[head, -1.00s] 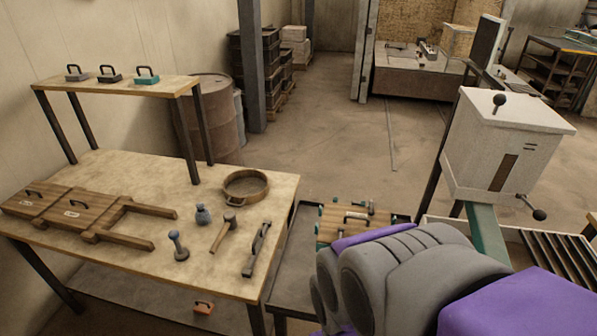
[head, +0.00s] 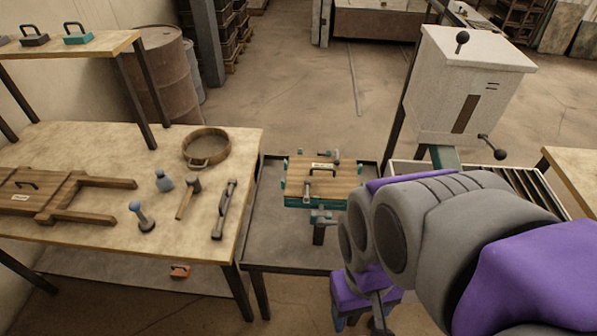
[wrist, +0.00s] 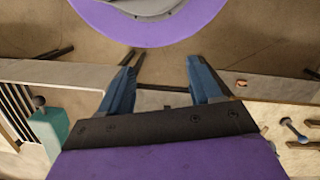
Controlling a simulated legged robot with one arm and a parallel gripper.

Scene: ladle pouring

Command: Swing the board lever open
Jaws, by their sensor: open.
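A wooden board with teal fittings (head: 345,180) lies on the dark low table in the middle of the head view. A small grey bar or lever (head: 308,189) shows on its top near the front left, but it is too small to tell its exact position. My gripper (head: 360,320) hangs in front of and below the board in the head view, apart from it. In the wrist view my gripper (wrist: 162,78) has two blue fingers spread wide with nothing between them. The wrist view does not show the lever.
A workbench (head: 90,140) on the left holds a round sieve (head: 206,148), a hammer (head: 188,196) and other tools. A white box machine with black knobs (head: 470,85) stands at the right behind my arm.

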